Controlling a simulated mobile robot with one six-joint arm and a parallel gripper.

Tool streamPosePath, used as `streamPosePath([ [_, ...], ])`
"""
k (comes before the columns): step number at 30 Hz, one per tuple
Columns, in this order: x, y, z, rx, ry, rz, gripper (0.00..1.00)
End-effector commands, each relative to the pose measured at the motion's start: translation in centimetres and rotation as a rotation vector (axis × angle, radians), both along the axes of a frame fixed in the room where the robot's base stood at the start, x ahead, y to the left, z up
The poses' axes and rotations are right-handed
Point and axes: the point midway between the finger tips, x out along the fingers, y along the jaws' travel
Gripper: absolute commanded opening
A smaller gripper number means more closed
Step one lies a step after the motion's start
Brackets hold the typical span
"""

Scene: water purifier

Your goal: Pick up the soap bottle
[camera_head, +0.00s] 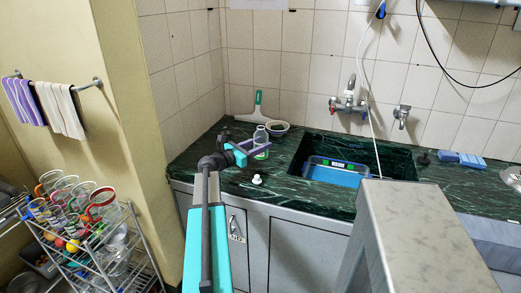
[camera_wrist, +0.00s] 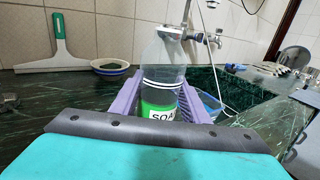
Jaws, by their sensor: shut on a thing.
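The soap bottle (camera_head: 261,137) is a clear bottle with a green label. It stands upright on the dark green marble counter, left of the sink. In the wrist view the soap bottle (camera_wrist: 162,72) is between the two purple fingers, with part of the word on its label showing. My gripper (camera_head: 253,148) reaches it from the left in the head view, and its fingers are shut on the bottle's sides. In the wrist view my gripper (camera_wrist: 162,100) hides the bottle's bottom, so I cannot tell there whether it touches the counter.
A sink (camera_head: 315,145) holding a blue basin (camera_head: 336,176) lies to the right. A small bowl (camera_head: 277,128) and a green-handled squeegee (camera_head: 257,105) are behind the bottle. A small white object (camera_head: 257,180) lies in front. A rack of cups (camera_head: 85,225) stands left.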

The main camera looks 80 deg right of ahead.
Motion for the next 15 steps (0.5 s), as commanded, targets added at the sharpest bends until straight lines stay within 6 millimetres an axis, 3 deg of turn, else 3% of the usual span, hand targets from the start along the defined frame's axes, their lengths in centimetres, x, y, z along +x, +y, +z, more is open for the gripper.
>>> streamPosePath([
  [15, 0.0, 0.0, 4.0, -0.002, -0.001, 0.000, 0.15],
])
